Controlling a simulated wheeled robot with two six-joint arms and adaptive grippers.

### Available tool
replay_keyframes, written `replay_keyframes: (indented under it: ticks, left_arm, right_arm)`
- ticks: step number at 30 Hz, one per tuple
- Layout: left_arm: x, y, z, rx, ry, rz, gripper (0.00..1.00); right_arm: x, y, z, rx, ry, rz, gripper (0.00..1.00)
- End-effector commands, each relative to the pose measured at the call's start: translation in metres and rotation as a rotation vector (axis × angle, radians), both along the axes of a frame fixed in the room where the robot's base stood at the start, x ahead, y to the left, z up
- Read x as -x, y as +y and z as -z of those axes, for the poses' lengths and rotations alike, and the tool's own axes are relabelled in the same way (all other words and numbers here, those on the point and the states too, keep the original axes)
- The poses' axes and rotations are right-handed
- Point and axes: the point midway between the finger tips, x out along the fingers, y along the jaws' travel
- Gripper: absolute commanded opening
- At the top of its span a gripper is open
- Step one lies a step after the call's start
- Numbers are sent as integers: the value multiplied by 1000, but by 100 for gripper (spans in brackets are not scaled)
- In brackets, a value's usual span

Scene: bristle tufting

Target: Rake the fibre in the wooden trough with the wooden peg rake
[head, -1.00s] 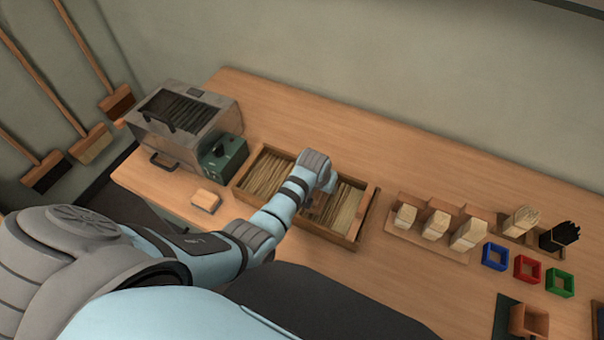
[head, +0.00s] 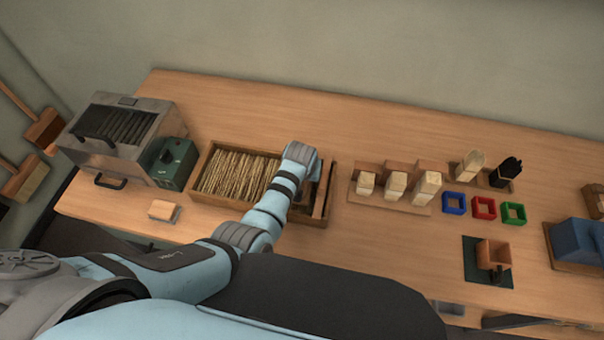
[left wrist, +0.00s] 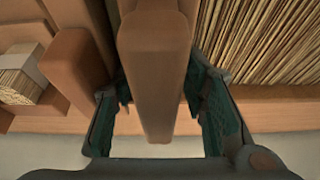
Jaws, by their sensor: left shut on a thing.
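The wooden trough (head: 262,210) lies on the bench and holds long straw-coloured fibre (head: 235,172), which shows to the left of my left arm. My left gripper (left wrist: 163,88) is over the right part of the trough. It is shut on the brown wooden handle of the peg rake (left wrist: 157,60), which stands between its fingers in the left wrist view. The rake's pegs are hidden there. In that view the fibre (left wrist: 270,40) lies to the right of the handle. In the head view my wrist hides the fingertips. My right gripper is not in view.
Left of the trough stand a metal box machine (head: 120,130) and a green unit (head: 168,162). A small block (head: 163,210) lies in front. To the right are a rack of fibre tufts (head: 395,185), blue, red and green frames (head: 484,208) and a wooden box (head: 493,252).

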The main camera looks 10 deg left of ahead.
Motion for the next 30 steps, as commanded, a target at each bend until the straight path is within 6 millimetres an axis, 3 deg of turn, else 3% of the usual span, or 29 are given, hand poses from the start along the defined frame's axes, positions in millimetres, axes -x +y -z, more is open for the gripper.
replay_keyframes:
  ticks: [1, 9, 15, 22, 30]
  left_arm:
    - [3, -13, 0, 24, 5, 9, 2]
    - [3, 14, -1, 20, 5, 4, 2]
    - [3, 18, 0, 17, 3, 1, 2]
    - [3, 4, 0, 16, 3, 2, 2]
    - [2, 6, -1, 17, 2, 4, 2]
  right_arm:
    - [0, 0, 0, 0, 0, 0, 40]
    - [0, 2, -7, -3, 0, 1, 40]
    - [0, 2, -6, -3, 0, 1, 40]
    - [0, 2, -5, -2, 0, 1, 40]
    - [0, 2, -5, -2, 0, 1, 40]
